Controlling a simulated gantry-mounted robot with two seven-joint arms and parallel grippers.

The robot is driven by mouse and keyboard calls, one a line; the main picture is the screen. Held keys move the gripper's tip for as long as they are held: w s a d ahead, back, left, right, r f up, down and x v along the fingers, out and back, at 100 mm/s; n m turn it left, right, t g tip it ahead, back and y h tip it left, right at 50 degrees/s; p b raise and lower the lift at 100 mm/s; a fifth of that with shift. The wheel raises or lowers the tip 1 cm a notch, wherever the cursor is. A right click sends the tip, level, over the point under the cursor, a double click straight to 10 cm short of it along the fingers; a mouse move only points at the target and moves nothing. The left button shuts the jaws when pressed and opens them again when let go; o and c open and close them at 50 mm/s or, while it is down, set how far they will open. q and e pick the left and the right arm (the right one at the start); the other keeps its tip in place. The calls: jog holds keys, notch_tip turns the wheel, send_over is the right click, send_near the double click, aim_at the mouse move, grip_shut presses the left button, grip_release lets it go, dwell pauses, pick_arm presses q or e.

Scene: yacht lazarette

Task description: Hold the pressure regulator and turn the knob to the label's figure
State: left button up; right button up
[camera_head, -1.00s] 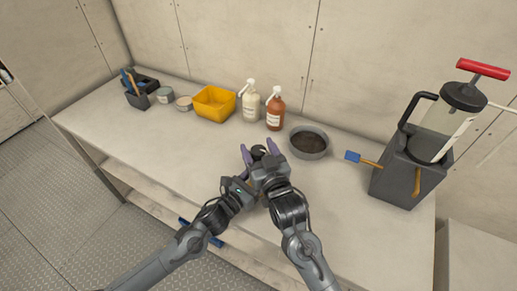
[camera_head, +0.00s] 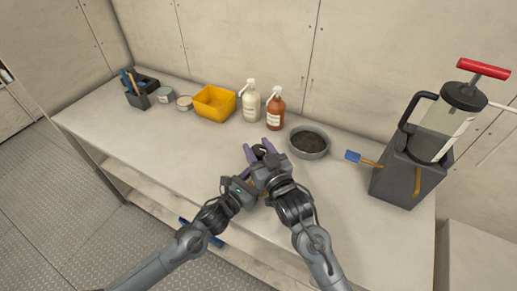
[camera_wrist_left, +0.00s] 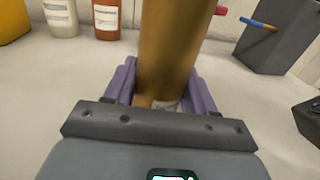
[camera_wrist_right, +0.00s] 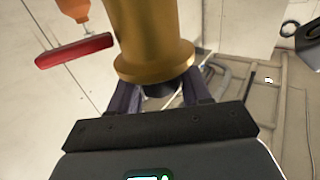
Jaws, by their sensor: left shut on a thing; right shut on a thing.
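The pressure regulator's brass body (camera_wrist_left: 168,45) stands tall between the purple fingers of my left gripper (camera_wrist_left: 160,88), which is shut on it. In the right wrist view its brass body flares to a wide round flange (camera_wrist_right: 153,66). A dark part, which looks like the knob (camera_wrist_right: 160,90), sits at the flange between the fingers of my right gripper (camera_wrist_right: 161,96), which is shut on it. In the head view my right gripper (camera_head: 259,150) covers most of the regulator, and my left gripper is close beside it. The label and any scale figures cannot be read.
Behind the grippers stand a yellow bin (camera_head: 213,103), a white pump bottle (camera_head: 251,104), a brown pump bottle (camera_head: 275,110) and a round dark-filled pan (camera_head: 309,142). A blue brush (camera_head: 354,156) and a grey box (camera_head: 405,178) with a pump are on the right.

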pick_arm(q)
jog(key=shift+d+r, duration=0.1)
jog(key=shift+d, duration=0.05)
pick_arm(e)
jog(key=n+g+y, duration=0.5)
jog(key=y, duration=0.2)
jog(key=shift+w+d+r+n+g, duration=0.1)
jog(key=shift+n+g, duration=0.3)
jog(key=n+g+y, duration=0.1)
jog(key=n+g, duration=0.1)
jog(key=g, duration=0.1)
jog(key=n+g+y, duration=0.2)
jog(key=n+g, duration=0.1)
jog(key=g, duration=0.1)
jog(key=shift+g, duration=0.5)
jog(key=o, duration=1)
jog(key=shift+c, duration=0.2)
jog(key=shift+s+d, duration=0.2)
jog(key=shift+d, duration=0.15)
jog(key=s+d, duration=0.1)
jog(key=d, duration=0.5)
jog(key=shift+d, duration=0.3)
